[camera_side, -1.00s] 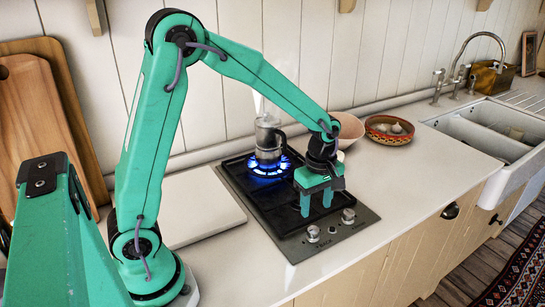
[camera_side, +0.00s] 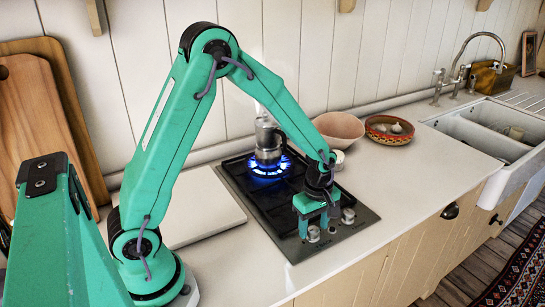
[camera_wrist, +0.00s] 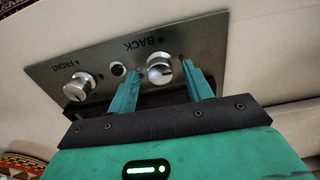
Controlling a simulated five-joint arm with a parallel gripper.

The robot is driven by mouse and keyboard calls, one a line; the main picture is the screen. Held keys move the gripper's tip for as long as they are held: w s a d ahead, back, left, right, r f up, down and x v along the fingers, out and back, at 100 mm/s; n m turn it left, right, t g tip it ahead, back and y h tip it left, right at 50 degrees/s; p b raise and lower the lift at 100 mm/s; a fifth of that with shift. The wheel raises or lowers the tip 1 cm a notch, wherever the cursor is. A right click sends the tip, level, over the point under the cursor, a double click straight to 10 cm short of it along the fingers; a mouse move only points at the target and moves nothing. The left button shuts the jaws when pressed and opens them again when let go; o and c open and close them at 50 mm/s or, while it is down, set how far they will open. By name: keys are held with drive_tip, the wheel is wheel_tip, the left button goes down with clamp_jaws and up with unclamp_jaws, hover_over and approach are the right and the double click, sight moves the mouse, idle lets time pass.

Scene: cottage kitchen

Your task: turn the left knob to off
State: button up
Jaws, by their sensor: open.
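The left knob (camera_side: 313,234) is a round silver knob on the front strip of the black and steel hob. In the wrist view the same knob (camera_wrist: 160,69), by the label BACK, shows between my fingertips, with a dark mark on its face. My gripper (camera_side: 314,230) is open and points down, one finger on each side of this knob. In the wrist view my gripper (camera_wrist: 161,76) shows no clear contact with it. A blue flame (camera_side: 268,167) burns at the back burner under a metal moka pot (camera_side: 268,140).
The right knob (camera_side: 348,216), labelled FRONT in the wrist view, is close beside my gripper. A small black button (camera_wrist: 117,69) lies between the knobs. A pink bowl (camera_side: 338,129) and a patterned bowl (camera_side: 389,131) stand behind right. The counter in front is clear.

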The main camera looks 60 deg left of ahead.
drive_tip(key=shift+f, duration=0.15)
drive_tip(key=c, duration=1)
drive_tip(key=shift+o, duration=0.2)
